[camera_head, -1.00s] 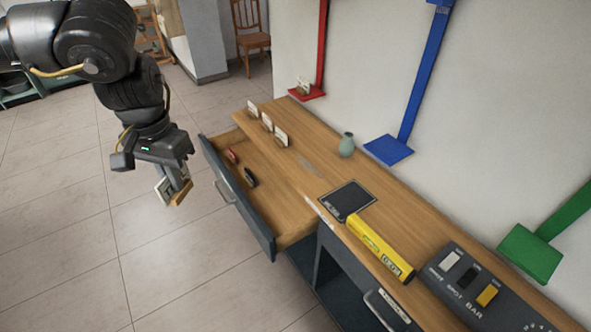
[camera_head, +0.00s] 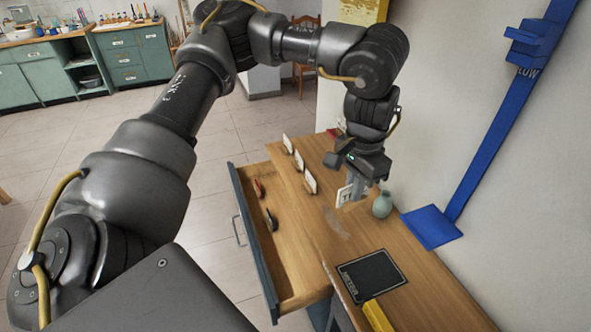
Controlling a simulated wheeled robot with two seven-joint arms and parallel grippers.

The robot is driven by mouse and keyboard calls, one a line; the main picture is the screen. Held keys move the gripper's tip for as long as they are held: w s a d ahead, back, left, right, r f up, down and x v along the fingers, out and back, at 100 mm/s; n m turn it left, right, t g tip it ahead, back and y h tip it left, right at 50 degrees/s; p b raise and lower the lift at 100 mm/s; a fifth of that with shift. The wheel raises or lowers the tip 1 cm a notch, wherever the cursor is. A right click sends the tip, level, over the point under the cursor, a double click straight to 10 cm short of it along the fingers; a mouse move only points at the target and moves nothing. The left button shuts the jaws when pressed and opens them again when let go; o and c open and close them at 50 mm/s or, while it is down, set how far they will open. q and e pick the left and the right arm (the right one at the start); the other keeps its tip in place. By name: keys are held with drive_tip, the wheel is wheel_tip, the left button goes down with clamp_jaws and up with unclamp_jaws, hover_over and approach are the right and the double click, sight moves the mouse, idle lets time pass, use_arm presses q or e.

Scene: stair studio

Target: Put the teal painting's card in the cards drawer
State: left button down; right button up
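My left gripper (camera_head: 354,189) is over the table top, just left of the vase, pointing down. It appears shut on a small white card (camera_head: 343,196) with a dark mark. Whether the card touches the table I cannot tell. Three other cards in wooden stands, a far one (camera_head: 287,145), a middle one (camera_head: 298,160) and a near one (camera_head: 310,183), stand in a row left of the gripper. A drawer (camera_head: 254,240) is pulled open to the left; its label does not show. No teal painting is in view. My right gripper is not in view.
The drawer holds a red item (camera_head: 259,188) and a dark item (camera_head: 271,220); its near part is bare. A green-grey vase (camera_head: 382,204) stands close to the gripper. A black pad (camera_head: 372,276), yellow box (camera_head: 377,316) and blue ledge (camera_head: 432,228) are nearer.

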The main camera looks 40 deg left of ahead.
use_arm(q)
drive_tip(key=a+f+m+p, duration=0.1)
drive_tip(key=a+f+p, duration=0.4)
drive_tip(key=f, duration=1)
drive_tip(key=s+a+f+p, duration=0.2)
drive_tip(key=s+a+f, duration=0.55)
drive_tip(key=a, duration=0.25)
drive_tip(key=shift+w+f+b, duration=0.15)
drive_tip(key=shift+f+b, duration=2.85)
drive_tip(key=shift+f, duration=6.4)
drive_tip(key=c, duration=1.6)
unclamp_jaws()
drive_tip(key=shift+f, duration=0.15)
